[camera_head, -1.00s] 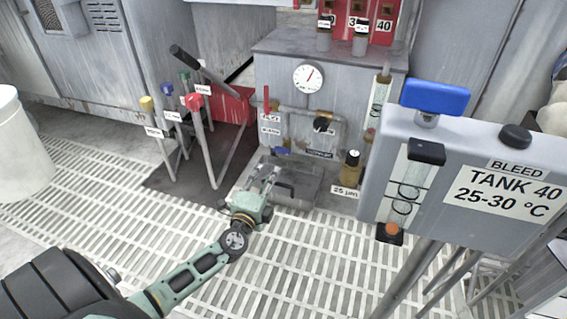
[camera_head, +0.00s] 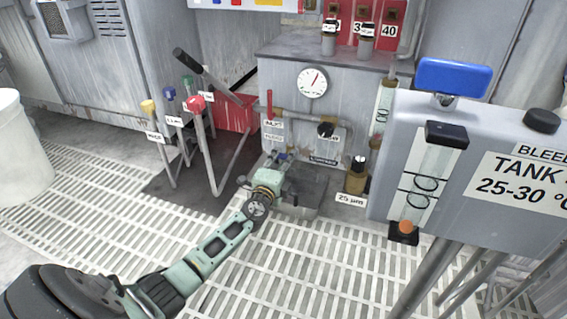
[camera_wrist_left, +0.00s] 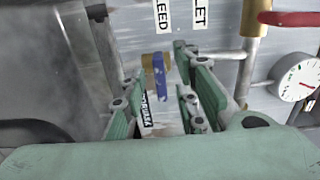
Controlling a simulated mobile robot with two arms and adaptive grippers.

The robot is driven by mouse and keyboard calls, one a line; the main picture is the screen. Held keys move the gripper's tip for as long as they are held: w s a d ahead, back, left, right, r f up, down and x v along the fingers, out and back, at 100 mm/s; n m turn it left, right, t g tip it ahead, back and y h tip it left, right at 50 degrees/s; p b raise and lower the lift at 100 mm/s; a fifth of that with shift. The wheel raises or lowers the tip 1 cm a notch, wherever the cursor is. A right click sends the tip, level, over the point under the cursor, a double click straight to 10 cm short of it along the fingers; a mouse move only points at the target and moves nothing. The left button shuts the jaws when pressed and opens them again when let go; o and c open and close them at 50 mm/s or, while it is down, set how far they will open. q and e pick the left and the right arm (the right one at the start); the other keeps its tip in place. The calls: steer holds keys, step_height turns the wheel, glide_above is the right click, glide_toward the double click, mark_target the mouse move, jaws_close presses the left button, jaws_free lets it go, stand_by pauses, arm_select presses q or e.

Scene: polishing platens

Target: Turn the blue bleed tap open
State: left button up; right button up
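The small blue tap handle (camera_wrist_left: 160,77) sits on a brass valve body (camera_wrist_left: 154,58) on the grey panel, beside a label ending in "LEED" in the left wrist view. In the head view the tap (camera_head: 283,157) is a small blue patch, mostly hidden by my gripper. My left gripper (camera_head: 277,161) reaches to the lower front of the machine. In the left wrist view its green fingers (camera_wrist_left: 157,92) are apart, with the blue handle showing in the gap between them. I cannot tell whether either finger touches it. My right gripper is not in view.
A red lever (camera_head: 269,104), a gauge (camera_head: 312,83) and a brass filter (camera_head: 356,176) are close by. Coloured-knob levers (camera_head: 195,103) stand left. A tank panel (camera_head: 480,180) with a large blue knob (camera_head: 454,77) stands right. Grated floor (camera_head: 290,260) is open in front.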

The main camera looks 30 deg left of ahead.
arm_select(q)
jaws_close()
steer(key=shift+n, duration=0.3)
stand_by(0.3)
steer(key=n, duration=1.7)
steer(key=shift+f, duration=0.1)
steer(key=shift+n, duration=0.3)
stand_by(0.4)
jaws_free()
